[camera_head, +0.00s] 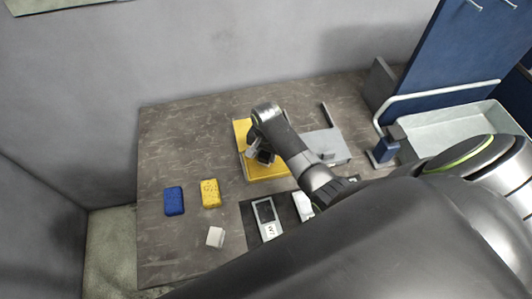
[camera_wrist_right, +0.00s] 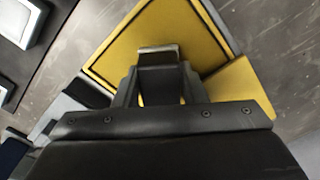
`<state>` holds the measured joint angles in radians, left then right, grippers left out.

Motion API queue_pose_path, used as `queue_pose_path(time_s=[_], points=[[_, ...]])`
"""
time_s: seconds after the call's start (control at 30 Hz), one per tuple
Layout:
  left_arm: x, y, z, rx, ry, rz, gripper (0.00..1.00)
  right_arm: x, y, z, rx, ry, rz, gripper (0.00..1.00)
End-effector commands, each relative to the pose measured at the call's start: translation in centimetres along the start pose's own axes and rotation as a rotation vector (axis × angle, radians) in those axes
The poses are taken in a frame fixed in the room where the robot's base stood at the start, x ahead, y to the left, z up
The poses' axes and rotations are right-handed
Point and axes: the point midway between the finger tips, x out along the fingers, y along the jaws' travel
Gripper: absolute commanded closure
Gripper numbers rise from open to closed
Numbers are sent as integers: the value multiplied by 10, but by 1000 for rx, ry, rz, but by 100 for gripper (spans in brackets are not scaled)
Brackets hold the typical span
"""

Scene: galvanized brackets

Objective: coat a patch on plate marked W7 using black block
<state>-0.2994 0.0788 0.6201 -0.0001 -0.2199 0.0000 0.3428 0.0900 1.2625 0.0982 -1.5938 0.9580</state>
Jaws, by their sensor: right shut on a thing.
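The plate marked W7 (camera_head: 270,229) lies on a dark mat at the front of the table. It is pale with a dark rectangular patch, and its mark sits at the near end. My right gripper (camera_head: 259,154) is over the yellow tray (camera_head: 242,135), behind the plate and apart from it. It is shut on a dark thing, seemingly the black block (camera_head: 265,157), mostly hidden by the fingers. In the right wrist view the gripper (camera_wrist_right: 160,80) is above the yellow tray (camera_wrist_right: 215,35), and the held thing is hard to make out. My left gripper is out of view.
A blue block (camera_head: 174,201), a yellow sponge (camera_head: 210,193) and a white block (camera_head: 215,237) lie at the left. Another pale plate (camera_head: 303,205) lies right of W7. A grey box (camera_head: 328,145) stands beside the yellow tray. A metal tray (camera_head: 450,128) is at the right.

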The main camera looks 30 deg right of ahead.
Motion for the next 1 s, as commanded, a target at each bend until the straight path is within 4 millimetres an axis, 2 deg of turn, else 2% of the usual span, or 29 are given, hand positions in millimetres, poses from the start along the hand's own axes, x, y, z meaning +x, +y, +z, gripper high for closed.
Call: queue_pose_path(time_s=[1.0], points=[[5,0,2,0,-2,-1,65,9,0,0,0,0,0,81]])
